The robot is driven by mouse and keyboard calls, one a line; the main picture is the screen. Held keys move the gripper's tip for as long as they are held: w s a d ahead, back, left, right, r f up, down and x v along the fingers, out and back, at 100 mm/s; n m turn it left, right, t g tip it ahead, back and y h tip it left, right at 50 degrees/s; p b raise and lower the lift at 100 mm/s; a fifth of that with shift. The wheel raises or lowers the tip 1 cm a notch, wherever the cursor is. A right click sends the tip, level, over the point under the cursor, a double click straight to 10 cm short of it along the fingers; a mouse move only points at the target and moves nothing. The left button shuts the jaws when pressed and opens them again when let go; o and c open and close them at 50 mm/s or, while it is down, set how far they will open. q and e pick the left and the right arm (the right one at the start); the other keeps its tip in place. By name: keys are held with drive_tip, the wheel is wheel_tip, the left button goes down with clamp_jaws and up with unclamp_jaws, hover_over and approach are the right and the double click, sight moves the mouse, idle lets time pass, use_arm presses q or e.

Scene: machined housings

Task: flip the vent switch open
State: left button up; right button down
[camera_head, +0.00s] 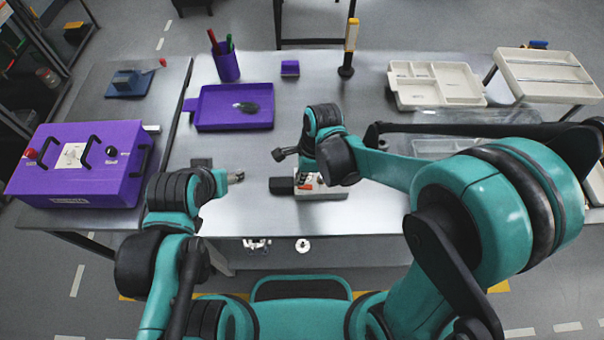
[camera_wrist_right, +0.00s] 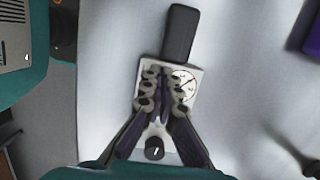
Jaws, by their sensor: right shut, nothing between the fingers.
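A small white device (camera_head: 322,192) stands near the front edge of the metal table. In the head view a small red part (camera_head: 306,186) shows on its top. The right wrist view shows the white device (camera_wrist_right: 194,96) with a round gauge (camera_wrist_right: 185,86), a black knob (camera_wrist_right: 154,149) and a dark block (camera_wrist_right: 180,34) at its far end. My right gripper (camera_wrist_right: 161,84) is shut and empty, over the middle of the device. Its fingers cover part of the panel, so I cannot pick out the vent switch or tell contact. My left gripper (camera_head: 236,177) is left of the device, apart from it; its jaws are too small to read.
A purple case (camera_head: 85,185) with black handles stands at the left. A purple tray (camera_head: 205,108), a purple pen cup (camera_head: 227,67) and pale divided trays (camera_head: 435,72) are farther back. A dark post with a yellow top (camera_head: 350,40) stands at the back. The table's centre is clear.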

drive_tip(key=shift+a+f+h+b, duration=0.3)
drive_tip(key=shift+f+h, duration=0.1)
drive_tip(key=shift+h, duration=0.1)
drive_tip(key=shift+d+r, duration=0.1)
drive_tip(key=shift+d, duration=0.15)
drive_tip(key=shift+d+r, duration=0.2)
drive_tip(key=shift+d, duration=0.45)
